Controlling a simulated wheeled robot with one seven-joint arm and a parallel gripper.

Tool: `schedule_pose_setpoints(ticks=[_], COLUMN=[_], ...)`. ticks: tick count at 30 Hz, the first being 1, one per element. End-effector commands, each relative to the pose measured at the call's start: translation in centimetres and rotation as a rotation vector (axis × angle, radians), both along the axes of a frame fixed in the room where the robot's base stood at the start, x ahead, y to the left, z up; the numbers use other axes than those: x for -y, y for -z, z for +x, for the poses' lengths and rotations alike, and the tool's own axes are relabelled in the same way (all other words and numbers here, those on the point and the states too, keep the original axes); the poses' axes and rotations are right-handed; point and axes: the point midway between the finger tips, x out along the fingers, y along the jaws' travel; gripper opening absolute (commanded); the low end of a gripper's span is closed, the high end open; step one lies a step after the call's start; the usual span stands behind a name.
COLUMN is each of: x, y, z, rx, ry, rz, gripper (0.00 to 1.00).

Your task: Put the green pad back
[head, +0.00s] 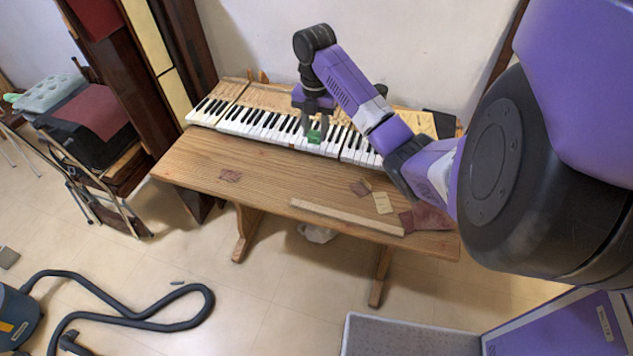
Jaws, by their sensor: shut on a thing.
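The green pad (314,136) is a small green block at the front of the piano keys, near the middle of the keyboard (262,124). My gripper (314,128) points down over the keys and is shut on the green pad. The fingers partly cover the pad's upper part. I cannot tell whether the pad touches the keys or hangs just above them.
The keyboard lies along the back of a wooden table (260,180). A vacuum hose (130,318) lies on the floor. The table's left front is mostly clear.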

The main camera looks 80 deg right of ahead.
Motion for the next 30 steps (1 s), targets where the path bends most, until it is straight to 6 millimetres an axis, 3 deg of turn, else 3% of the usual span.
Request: schedule_pose_setpoints(ticks=[4, 21, 30], x=[0.2, 0.2, 0.3], y=[1.6, 12.4, 15.5], z=[-0.3, -0.3, -0.4], rx=[0.003, 0.001, 0.001], ry=[-0.020, -0.019, -0.018], rz=[0.004, 0.003, 0.002], gripper=[0.00, 0.00, 0.00])
